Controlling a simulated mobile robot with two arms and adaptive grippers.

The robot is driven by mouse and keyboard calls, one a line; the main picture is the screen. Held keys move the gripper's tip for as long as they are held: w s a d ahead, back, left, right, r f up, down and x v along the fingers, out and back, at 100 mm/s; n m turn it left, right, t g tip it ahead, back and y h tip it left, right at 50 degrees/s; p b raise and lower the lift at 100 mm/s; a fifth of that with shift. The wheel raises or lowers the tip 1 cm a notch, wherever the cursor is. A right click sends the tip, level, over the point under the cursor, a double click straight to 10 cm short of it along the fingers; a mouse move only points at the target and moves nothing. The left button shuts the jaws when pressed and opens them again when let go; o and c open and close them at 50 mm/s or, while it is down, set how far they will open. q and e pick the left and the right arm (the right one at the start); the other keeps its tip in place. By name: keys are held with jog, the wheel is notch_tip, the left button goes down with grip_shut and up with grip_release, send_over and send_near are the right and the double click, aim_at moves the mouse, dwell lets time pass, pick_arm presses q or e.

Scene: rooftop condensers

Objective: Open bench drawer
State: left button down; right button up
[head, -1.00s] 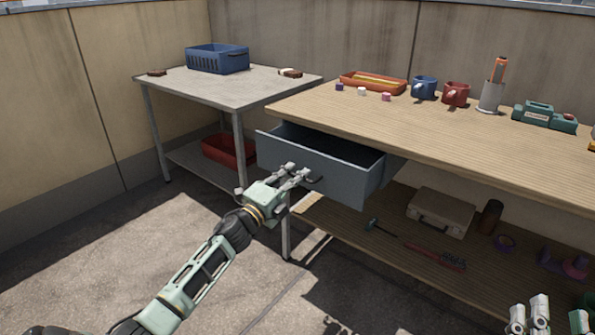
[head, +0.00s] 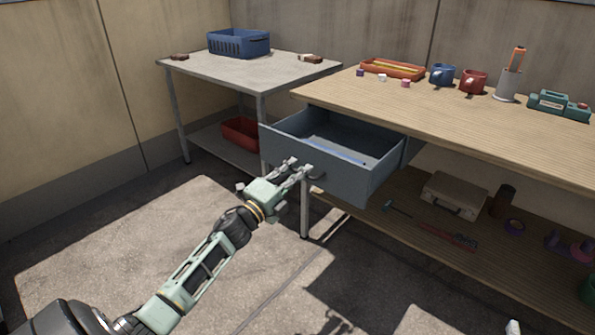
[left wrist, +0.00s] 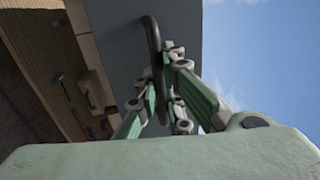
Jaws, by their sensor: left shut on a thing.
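The grey bench drawer (head: 345,178) stands pulled out from under the wooden bench top (head: 450,120), with its inside open to view. A blue strip (head: 337,151) shows inside it. My left gripper (head: 300,170) is at the drawer's front and shut on the drawer's dark handle (head: 318,174). In the left wrist view the handle (left wrist: 152,40) runs between the fingers of the left gripper (left wrist: 165,85), against the grey drawer front (left wrist: 120,30). My right gripper is not clearly in view; only a small pale piece shows at the bottom right edge of the head view.
A grey table (head: 235,72) with a blue basket (head: 239,42) stands to the left. The bench bears a red tray (head: 392,69), mugs (head: 442,74) and a grey holder (head: 508,84). The lower shelf holds a case (head: 454,194) and tools. The floor before the drawer is clear.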

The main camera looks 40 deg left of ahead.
pick_arm(q)
jog(key=shift+f, duration=0.1)
jog(key=c, duration=1.8)
grip_release()
jog(key=shift+c, duration=0.2)
jog(key=v, duration=1.2)
